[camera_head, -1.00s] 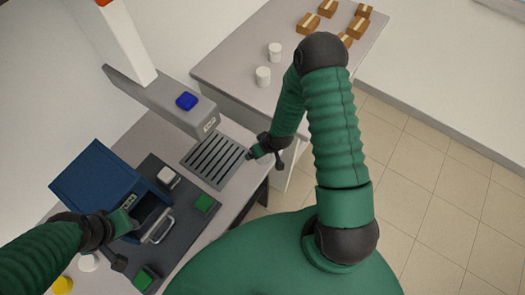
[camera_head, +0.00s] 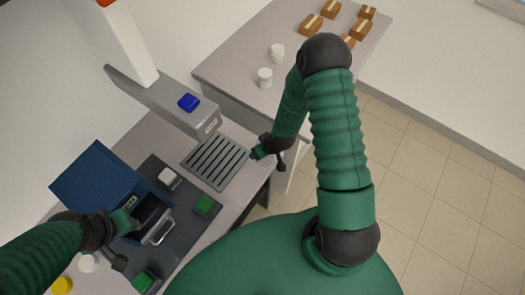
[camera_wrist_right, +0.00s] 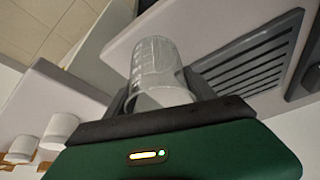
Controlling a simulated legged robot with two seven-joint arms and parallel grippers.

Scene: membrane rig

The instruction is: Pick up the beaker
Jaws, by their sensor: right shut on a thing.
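A clear glass beaker (camera_wrist_right: 155,62) with graduation marks shows in the right wrist view, between the fingers of my right gripper (camera_wrist_right: 165,100). That gripper is shut on it. In the head view my right gripper (camera_head: 264,151) is near the table edge, beside the slotted grate (camera_head: 215,162); the beaker is hard to make out there. My left gripper (camera_head: 128,222) is at the open front of the blue box-like unit (camera_head: 97,187), by its metal handle (camera_head: 160,228). Its fingertips are too small to tell open from shut.
A grey arm with a blue button (camera_head: 188,102) overhangs the near table. A dark base carries green blocks (camera_head: 204,205) and a white block (camera_head: 168,177). White cups (camera_head: 265,76) and several brown boxes (camera_head: 311,24) stand on the far table. A yellow-topped item (camera_head: 62,285) is lower left.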

